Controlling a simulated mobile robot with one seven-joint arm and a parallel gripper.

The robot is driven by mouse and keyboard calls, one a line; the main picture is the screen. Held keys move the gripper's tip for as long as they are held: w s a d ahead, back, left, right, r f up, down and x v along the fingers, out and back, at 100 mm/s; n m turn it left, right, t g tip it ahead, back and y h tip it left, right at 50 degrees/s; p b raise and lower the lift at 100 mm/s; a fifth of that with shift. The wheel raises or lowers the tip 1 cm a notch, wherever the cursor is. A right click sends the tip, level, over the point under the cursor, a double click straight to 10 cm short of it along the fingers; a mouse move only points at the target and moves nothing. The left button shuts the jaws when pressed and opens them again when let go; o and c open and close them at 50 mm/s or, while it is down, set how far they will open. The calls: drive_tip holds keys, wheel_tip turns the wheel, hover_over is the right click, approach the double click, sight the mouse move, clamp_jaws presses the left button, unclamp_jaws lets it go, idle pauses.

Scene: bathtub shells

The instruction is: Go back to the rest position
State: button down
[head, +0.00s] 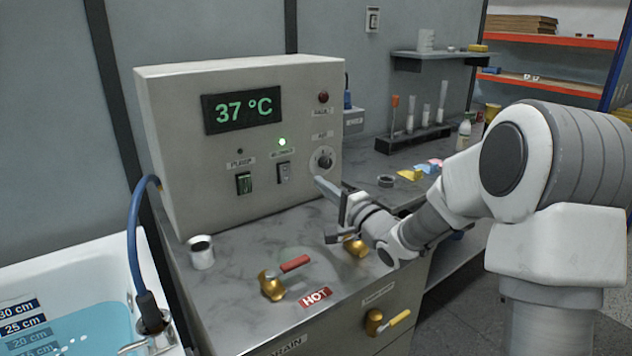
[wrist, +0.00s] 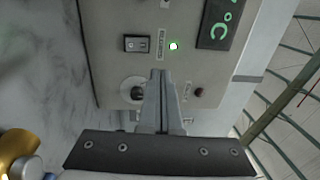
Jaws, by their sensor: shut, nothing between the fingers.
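My gripper (head: 326,186) is shut and empty, in front of the right side of the grey control box (head: 180,110), close to its round black knob (head: 323,158). In the wrist view the shut fingers (wrist: 162,80) point at the box face and partly cover the knob (wrist: 133,90). I cannot tell whether the fingertips touch the box. The display reads 37 °C, and a green lamp (head: 282,142) is lit above the rocker switch (head: 284,172).
A red-handled brass valve (head: 272,284) and a metal cup (head: 201,252) stand on the counter. A water-filled tub (head: 95,325) is at the left, with a blue hose (head: 135,230). A rack of tubes (head: 412,138) stands behind my arm. A yellow-handled valve (head: 375,322) sticks out in front.

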idle(0.3)
drive_tip(key=s+d+r+n+g+h, duration=0.3)
drive_tip(key=s+d+n+g+h, duration=0.15)
drive_tip(key=s+d+h, duration=0.8)
drive_tip(key=s+a+f+n+g+y, duration=0.1)
drive_tip(key=s+f+n+g, duration=0.15)
drive_tip(key=s, duration=1.05)
drive_tip(key=s+f+n+g+y, duration=0.1)
drive_tip(key=s+f+n+g, duration=0.2)
drive_tip(key=s, duration=0.9)
wheel_tip(320, 180, up, 14)
drive_tip(key=n+p, duration=0.1)
drive_tip(key=p, duration=1.1)
drive_tip(key=shift+f, duration=0.15)
drive_tip(key=shift+s+a, duration=0.1)
drive_tip(key=shift+a, duration=0.2)
